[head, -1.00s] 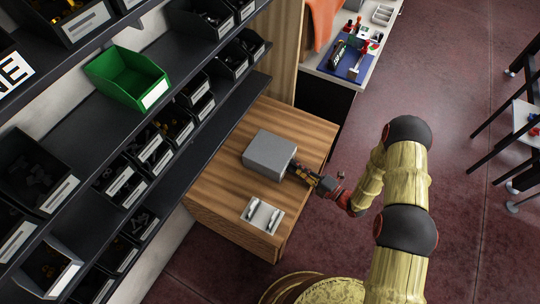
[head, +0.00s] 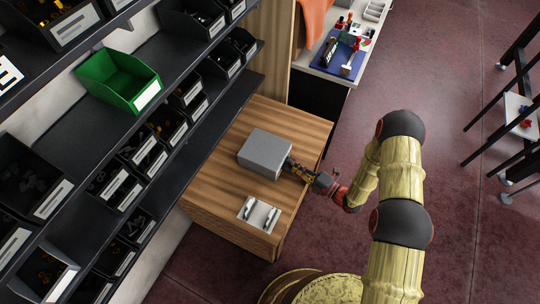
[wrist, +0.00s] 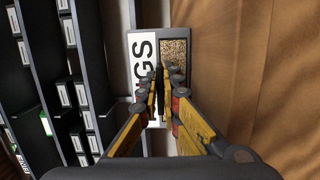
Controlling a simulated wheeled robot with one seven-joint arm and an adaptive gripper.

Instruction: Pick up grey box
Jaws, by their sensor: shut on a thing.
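The grey box (head: 266,153) stands on the wooden tabletop (head: 222,185) in the head view. Its plain grey top faces up. My gripper (head: 291,163) reaches it from the right and is shut on its near right edge. In the wrist view my gripper (wrist: 162,82) has its yellow and black fingers close together, with a thin dark edge between the tips. A grey-rimmed shape with speckled brown inside shows just beyond them; I cannot tell if it is part of the box. I see no clear gap between box and table.
A light grey bracket-like part (head: 259,214) lies on the table in front of the box. Black shelves with bins, and a green bin (head: 119,81), stand close on the left. A wooden panel (head: 262,50) rises behind. A bench with a blue tray (head: 341,57) is beyond.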

